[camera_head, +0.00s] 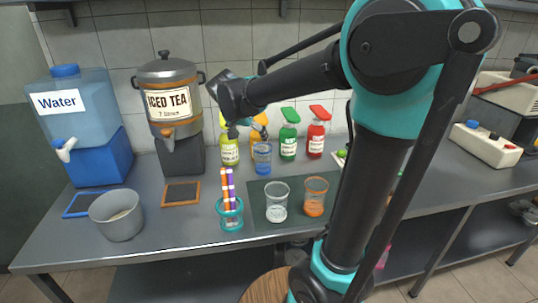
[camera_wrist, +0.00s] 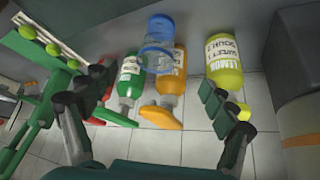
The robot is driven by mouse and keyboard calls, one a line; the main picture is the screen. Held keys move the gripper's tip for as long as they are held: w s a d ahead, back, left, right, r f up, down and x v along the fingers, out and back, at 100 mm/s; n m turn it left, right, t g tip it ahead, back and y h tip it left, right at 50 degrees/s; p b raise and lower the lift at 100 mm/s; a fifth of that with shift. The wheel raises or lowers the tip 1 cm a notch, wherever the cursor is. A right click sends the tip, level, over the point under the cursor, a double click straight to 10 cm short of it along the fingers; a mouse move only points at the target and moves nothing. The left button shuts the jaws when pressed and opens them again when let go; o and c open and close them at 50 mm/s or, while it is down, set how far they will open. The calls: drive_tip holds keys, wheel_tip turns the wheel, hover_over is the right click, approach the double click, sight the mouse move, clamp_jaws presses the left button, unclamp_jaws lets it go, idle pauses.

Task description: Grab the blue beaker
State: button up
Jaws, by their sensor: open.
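The blue beaker (camera_head: 262,160) is a clear blue cup standing upright on the grey counter, in front of the sauce bottles. It also shows in the wrist view (camera_wrist: 158,46), upper middle, between and beyond my open fingers. My gripper (camera_head: 246,130) is above and just behind the beaker's rim in the head view, partly hidden by its own wrist. In the wrist view my gripper (camera_wrist: 155,92) has its two dark fingers spread wide, with green pads, and nothing between them is held.
Behind the beaker stand a yellow lemon bottle (camera_head: 230,150), an orange bottle (camera_wrist: 171,75), a green bottle (camera_head: 288,140) and a red bottle (camera_head: 316,138). In front are a clear glass (camera_head: 277,205), an orange glass (camera_head: 315,200) and a teal straw holder (camera_head: 231,217).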

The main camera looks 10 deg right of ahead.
sight(263, 156)
drive_tip(key=x, duration=1.1)
drive_tip(key=shift+w+d+f, duration=0.1)
drive_tip(key=shift+w+d, duration=0.15)
drive_tip(key=shift+w, duration=0.25)
drive_tip(key=shift+x, duration=3.05)
drive_tip(key=shift+s+d, duration=0.1)
drive_tip(key=shift+s, duration=0.1)
drive_tip(key=shift+c, duration=0.2)
drive_tip(key=c, duration=1.4)
drive_tip(key=shift+r, duration=0.2)
